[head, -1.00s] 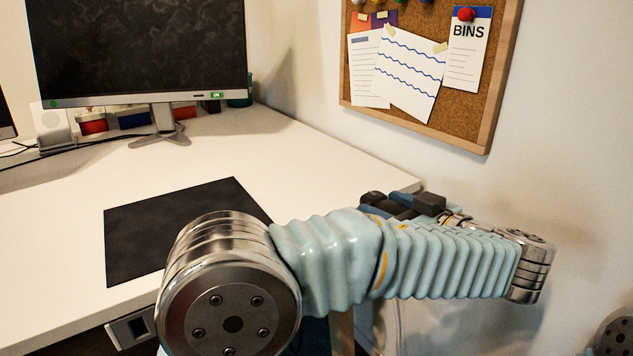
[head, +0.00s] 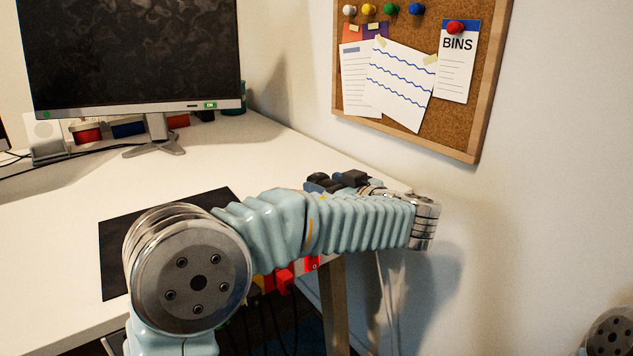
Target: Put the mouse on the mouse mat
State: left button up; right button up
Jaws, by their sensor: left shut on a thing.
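The black mouse mat (head: 118,262) lies flat on the white desk near its front edge, its right part hidden behind my left arm. My left gripper (head: 322,183) is dark and shows only in part beyond my forearm, over the desk's right side and to the right of the mat. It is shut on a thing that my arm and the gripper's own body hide. I cannot make out the mouse, and the bare part of the mat is empty. My right gripper is not in view.
A monitor (head: 130,55) stands at the back of the desk (head: 240,150), with a small white speaker (head: 44,138) and cables at left. A corkboard (head: 475,130) hangs on the right wall. Red plugs (head: 284,280) show below the desk. The middle desk is clear.

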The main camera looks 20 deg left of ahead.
pick_arm(q)
jog(key=x, duration=0.4)
jog(key=shift+f+b, duration=0.3)
jog(key=shift+b, duration=0.05)
jog(key=shift+r, duration=0.1)
jog(key=shift+f+b, duration=0.3)
jog(key=shift+b, duration=0.1)
jog(key=o, duration=1.1)
jog(key=shift+r, duration=0.1)
